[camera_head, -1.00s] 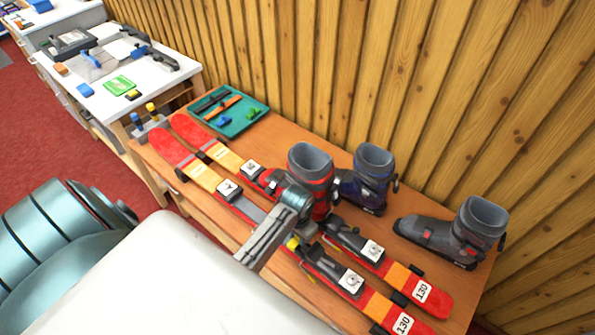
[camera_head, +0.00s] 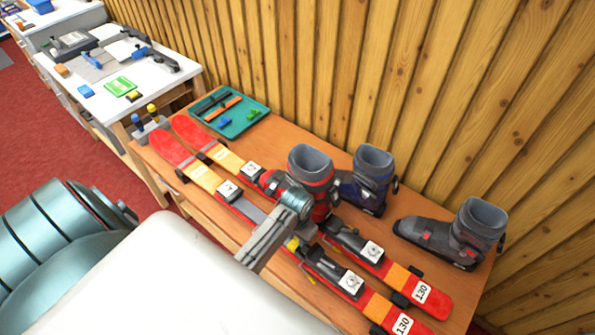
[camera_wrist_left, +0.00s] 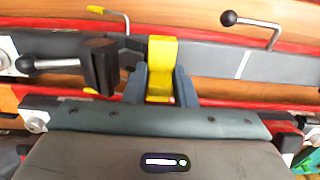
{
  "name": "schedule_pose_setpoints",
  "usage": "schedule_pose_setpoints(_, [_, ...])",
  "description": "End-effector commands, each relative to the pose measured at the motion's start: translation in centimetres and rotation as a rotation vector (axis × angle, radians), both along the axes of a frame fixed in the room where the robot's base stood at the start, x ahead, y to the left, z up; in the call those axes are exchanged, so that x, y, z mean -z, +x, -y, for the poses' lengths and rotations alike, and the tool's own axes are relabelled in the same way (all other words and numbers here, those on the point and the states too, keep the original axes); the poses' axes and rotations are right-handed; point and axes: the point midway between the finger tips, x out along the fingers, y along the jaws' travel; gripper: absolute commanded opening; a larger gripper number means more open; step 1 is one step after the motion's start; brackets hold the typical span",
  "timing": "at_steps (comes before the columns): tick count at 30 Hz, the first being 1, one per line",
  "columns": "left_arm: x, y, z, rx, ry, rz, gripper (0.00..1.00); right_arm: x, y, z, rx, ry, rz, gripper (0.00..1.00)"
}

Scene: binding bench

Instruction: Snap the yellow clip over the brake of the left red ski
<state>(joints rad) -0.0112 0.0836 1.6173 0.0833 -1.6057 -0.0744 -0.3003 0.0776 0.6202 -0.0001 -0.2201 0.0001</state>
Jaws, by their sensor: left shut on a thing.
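My left gripper (camera_head: 287,243) reaches over the left red ski (camera_head: 375,311), the nearer of the two, by its binding. It is shut on the yellow clip (camera_head: 292,244). In the left wrist view the clip (camera_wrist_left: 162,62) stands between the two fingers (camera_wrist_left: 160,86), in front of the ski's grey binding plate (camera_wrist_left: 215,58). A dark block (camera_wrist_left: 100,65) is just left of it. My right gripper is not in view.
The other red ski (camera_head: 425,291) lies alongside behind. A red-black boot (camera_head: 312,172) stands close behind my gripper; a blue boot (camera_head: 370,175) and a grey boot (camera_head: 462,228) stand farther right. A teal tray (camera_head: 262,112) sits at the bench's far left end.

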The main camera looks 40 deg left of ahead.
Motion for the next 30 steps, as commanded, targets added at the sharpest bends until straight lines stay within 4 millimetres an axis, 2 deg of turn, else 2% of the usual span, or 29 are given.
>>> schedule_pose_setpoints(30, [1.5, 0.0, 0.0, 0.0, 0.0, 0.001, 0.0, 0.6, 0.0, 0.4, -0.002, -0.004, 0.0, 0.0])
